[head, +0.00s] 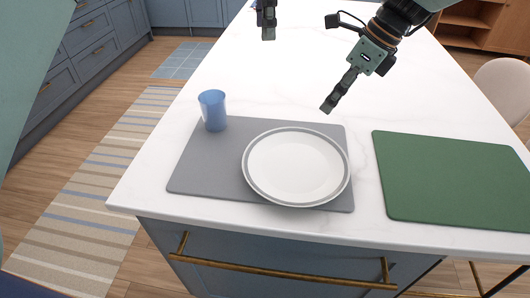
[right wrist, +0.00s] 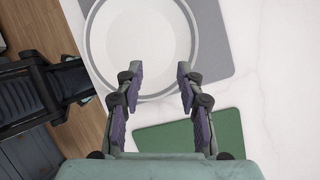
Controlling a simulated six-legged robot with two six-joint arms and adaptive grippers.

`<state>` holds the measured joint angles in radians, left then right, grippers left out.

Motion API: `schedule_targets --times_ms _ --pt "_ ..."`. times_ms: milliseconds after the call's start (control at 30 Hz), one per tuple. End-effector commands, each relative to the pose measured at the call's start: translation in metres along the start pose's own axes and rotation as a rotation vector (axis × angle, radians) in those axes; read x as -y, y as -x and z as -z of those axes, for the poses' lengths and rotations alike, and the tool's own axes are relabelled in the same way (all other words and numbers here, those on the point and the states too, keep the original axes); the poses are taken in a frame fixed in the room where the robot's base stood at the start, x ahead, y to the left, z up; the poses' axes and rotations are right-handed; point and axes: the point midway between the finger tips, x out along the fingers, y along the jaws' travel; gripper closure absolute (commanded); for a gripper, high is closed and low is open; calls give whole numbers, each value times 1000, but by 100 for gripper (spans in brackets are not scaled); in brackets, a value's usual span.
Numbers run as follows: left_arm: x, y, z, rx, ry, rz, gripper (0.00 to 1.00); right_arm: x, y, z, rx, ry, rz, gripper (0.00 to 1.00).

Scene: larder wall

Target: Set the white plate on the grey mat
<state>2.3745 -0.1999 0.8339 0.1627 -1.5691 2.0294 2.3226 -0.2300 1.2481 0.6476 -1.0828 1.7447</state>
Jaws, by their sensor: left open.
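The white plate (head: 297,165) with a grey rim band lies on the right part of the grey mat (head: 205,175), its near rim close to the mat's front edge. In the right wrist view the plate (right wrist: 140,45) shows beyond my fingertips. My right gripper (head: 328,105) is above the counter behind the plate, apart from it. In the right wrist view its fingers (right wrist: 156,78) stand apart with nothing between them. My left gripper (head: 268,35) is at the top of the head view, far behind the mat, empty and open; its upper part is cut off.
A blue cup (head: 213,110) stands at the mat's back left corner, close to the plate's left. A green mat (head: 455,180) lies bare to the right. The white counter (head: 240,75) is clear behind the mats. Its front edge is close to the grey mat.

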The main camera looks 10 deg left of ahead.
Motion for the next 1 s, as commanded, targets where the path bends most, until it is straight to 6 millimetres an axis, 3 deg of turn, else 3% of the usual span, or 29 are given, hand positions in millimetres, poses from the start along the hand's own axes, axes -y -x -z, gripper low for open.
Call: schedule_targets --times_ms 300,667,767,1000 --pt "0 0 0 0 0 0 33 0 0 0 0 0 0 34" --pt "0 0 0 0 0 0 33 1 5 0 1 0 1 34" --pt "0 0 0 0 0 0 33 1 17 0 2 1 2 34" --pt "0 0 0 0 0 -1 33 3 67 -1 3 0 2 34"
